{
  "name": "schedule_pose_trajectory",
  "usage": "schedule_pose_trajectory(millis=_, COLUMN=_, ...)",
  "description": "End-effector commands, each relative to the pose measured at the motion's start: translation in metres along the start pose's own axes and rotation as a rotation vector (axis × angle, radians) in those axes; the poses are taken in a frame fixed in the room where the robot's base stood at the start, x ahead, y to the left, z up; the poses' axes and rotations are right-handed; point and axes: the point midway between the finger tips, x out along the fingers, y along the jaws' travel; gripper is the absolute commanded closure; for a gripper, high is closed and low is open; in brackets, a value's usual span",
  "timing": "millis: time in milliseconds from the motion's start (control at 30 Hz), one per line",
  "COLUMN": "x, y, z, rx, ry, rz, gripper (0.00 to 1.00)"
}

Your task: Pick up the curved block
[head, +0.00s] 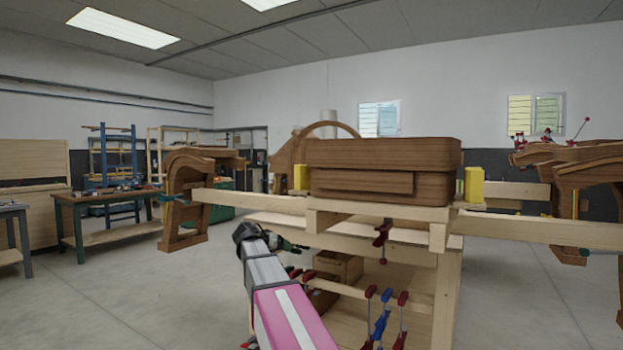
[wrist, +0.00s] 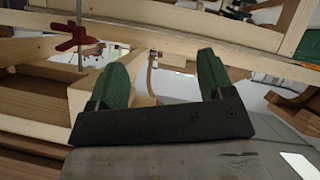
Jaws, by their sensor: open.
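Several brown wooden forms have curves, and I cannot tell for certain which one is the curved block. One curved form (head: 184,202) hangs at the left end of the bench's long beam in the head view. A thin arched piece (head: 335,128) shows behind the big brown block (head: 385,165). My gripper (head: 287,244) is low, in front of the bench's left side. In the wrist view its green fingers (wrist: 163,68) are apart, with no object clearly held. A small curved brown piece (wrist: 153,78) shows beyond the gap; its distance is unclear.
The pale wooden bench (head: 447,262) has long beams reaching left and right. Yellow blocks (head: 474,184) stand beside the big block. Red and blue clamps (head: 380,318) are at the lower shelf. More curved forms (head: 580,175) are at right. Floor is open at left.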

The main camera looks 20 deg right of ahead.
Motion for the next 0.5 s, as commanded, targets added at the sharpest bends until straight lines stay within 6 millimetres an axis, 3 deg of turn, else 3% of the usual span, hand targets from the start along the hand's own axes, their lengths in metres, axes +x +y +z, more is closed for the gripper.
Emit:
schedule_pose_trajectory(millis=33, x=-0.009, y=0.005, z=-0.036, rx=0.045, ry=0.052, rz=0.025, gripper=0.26)
schedule_pose_trajectory(millis=200, x=-0.047, y=0.037, z=-0.131, rx=0.194, ry=0.223, rz=0.111, gripper=0.26)
schedule_pose_trajectory(millis=400, x=-0.092, y=0.075, z=-0.215, rx=0.340, ry=0.390, rz=0.182, gripper=0.26)
schedule_pose_trajectory(millis=500, x=-0.108, y=0.089, z=-0.239, rx=0.386, ry=0.444, rz=0.203, gripper=0.26)
